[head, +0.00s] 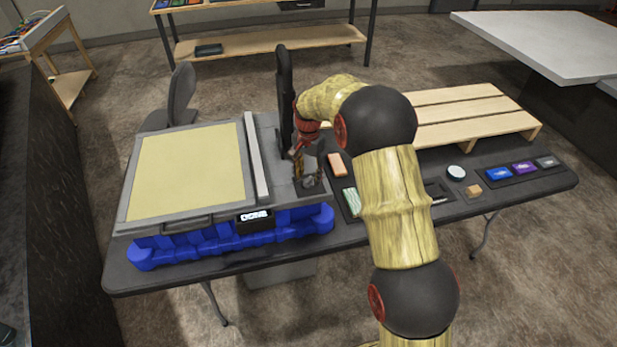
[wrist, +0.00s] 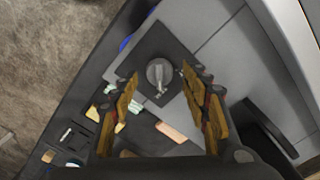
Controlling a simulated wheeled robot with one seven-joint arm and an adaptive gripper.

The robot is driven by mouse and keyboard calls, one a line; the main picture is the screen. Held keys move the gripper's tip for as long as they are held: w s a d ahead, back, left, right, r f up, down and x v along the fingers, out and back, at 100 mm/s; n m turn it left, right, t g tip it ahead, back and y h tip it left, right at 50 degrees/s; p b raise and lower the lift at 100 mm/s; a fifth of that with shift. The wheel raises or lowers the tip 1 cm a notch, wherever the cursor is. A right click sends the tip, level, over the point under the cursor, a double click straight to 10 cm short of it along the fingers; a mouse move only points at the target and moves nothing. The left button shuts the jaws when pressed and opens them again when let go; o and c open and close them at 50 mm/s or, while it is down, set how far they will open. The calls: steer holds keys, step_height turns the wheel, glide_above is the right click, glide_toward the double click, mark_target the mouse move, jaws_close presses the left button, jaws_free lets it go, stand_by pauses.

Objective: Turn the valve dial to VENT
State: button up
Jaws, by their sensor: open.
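The valve dial (wrist: 160,74) is a round grey knob with a pointer on a dark square plate (wrist: 150,47). In the wrist view its pointer aims toward the bottom of the picture; no VENT label is readable. My gripper (wrist: 160,80) is open, with its brown-padded fingers on either side of the knob in the picture. I cannot tell whether they touch it. In the head view my gripper (head: 304,178) is at the right end of the grey console (head: 222,122) and hides most of the dial.
The console has a yellowish panel, a blue base (head: 232,240) and a small lit display (head: 254,215) that seems to read DONE.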

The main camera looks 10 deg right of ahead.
steer(key=shift+f, duration=0.35)
steer(key=shift+c, duration=0.4)
steer(key=c, duration=1.1)
